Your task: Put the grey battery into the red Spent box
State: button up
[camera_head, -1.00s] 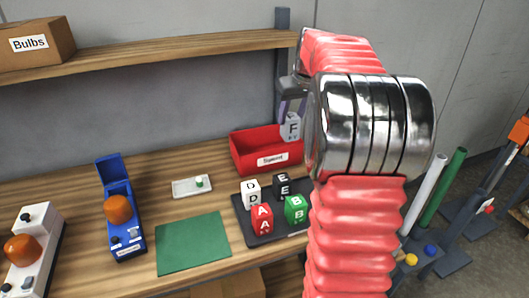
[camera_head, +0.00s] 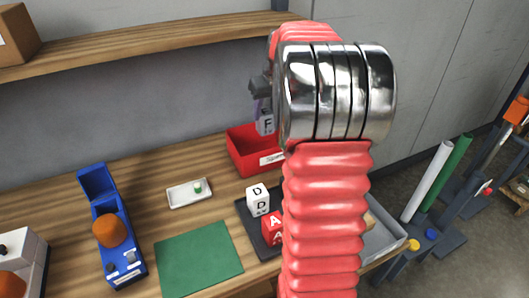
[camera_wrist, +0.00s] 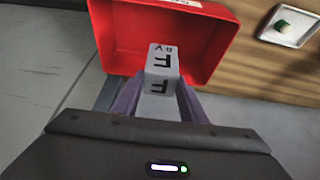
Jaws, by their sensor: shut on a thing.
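The grey battery (camera_head: 266,122), marked F, is between the fingers of my gripper (camera_head: 262,104), which is shut on it. In the wrist view the battery (camera_wrist: 162,62) stands out from the fingers, with the red box's inside behind it. The red box (camera_head: 240,152) is on the bench near the wall. Its white label is partly hidden by my arm in the head view and cut off in the wrist view. The battery appears over the box's back part in the head view; its exact height above the floor of the box is unclear.
A dark tray (camera_head: 245,215) holds lettered blocks, partly hidden by my arm. A wooden shelf (camera_head: 140,47) runs above.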

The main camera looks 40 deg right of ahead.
aim_at(268, 134)
jog(key=shift+s+d, duration=0.1)
jog(key=shift+d, duration=0.05)
jog(key=shift+f, duration=3.05)
jog(key=shift+f, duration=1.9)
jog(key=shift+f, duration=0.1)
jog(key=o, duration=1.4)
jog(key=shift+s, duration=0.1)
